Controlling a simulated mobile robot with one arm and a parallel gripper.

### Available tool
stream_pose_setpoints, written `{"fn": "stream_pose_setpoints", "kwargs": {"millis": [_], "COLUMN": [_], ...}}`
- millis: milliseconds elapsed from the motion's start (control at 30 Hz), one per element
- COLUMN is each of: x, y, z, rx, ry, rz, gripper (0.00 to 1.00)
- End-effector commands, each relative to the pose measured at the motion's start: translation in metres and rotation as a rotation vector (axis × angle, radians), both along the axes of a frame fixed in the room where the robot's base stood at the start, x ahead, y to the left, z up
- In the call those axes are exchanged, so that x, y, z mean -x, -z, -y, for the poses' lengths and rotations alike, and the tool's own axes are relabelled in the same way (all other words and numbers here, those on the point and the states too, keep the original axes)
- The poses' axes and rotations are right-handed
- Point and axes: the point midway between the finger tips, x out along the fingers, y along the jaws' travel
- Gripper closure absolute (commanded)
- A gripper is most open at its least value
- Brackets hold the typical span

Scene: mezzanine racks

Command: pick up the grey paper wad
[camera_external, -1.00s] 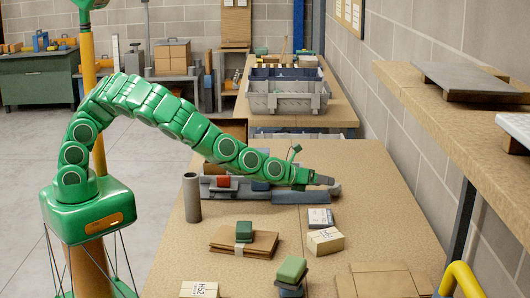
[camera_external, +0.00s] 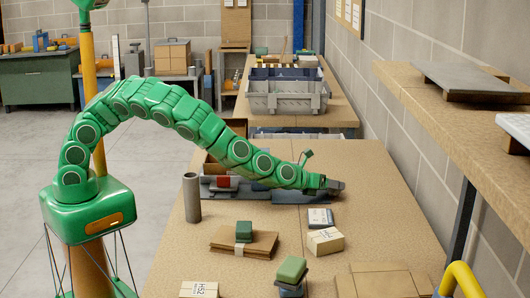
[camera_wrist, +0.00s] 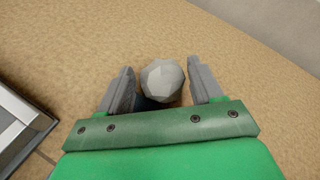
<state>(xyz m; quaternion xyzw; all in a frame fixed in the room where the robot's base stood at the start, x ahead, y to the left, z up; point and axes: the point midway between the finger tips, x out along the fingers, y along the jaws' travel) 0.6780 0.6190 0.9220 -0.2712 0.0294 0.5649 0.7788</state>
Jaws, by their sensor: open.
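The grey paper wad (camera_wrist: 161,78) is a pale, faceted ball in the wrist view. It lies between the two grey fingers of my gripper (camera_wrist: 162,72), with a visible gap to the right finger and a narrower one to the left. A small dark blue patch shows just below it. My gripper is open. In the external view my gripper (camera_external: 337,187) is low over the far part of the near table (camera_external: 355,170). I cannot make out the wad there.
A grey-and-white flat item (camera_external: 320,218) and a labelled box (camera_external: 325,241) lie in front of my gripper. A grey cylinder (camera_external: 192,198) stands at the left table edge. Flat cardboard (camera_external: 262,243) and a green-topped stack (camera_external: 291,270) are nearer. Table right of my gripper is clear.

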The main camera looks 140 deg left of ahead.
Motion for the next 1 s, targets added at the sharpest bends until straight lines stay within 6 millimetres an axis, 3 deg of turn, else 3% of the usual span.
{"fn": "stream_pose_setpoints", "kwargs": {"millis": [33,300,633,1000], "x": [0.000,0.000,0.000,0.005], "y": [0.000,0.000,-0.005,-0.038], "z": [0.000,0.000,0.000,0.004], "rx": [0.000,0.000,0.000,-0.002], "ry": [0.000,0.000,0.000,0.001], "rz": [0.000,0.000,0.000,-0.002], "gripper": [0.39,0.77,0.77,0.77]}}
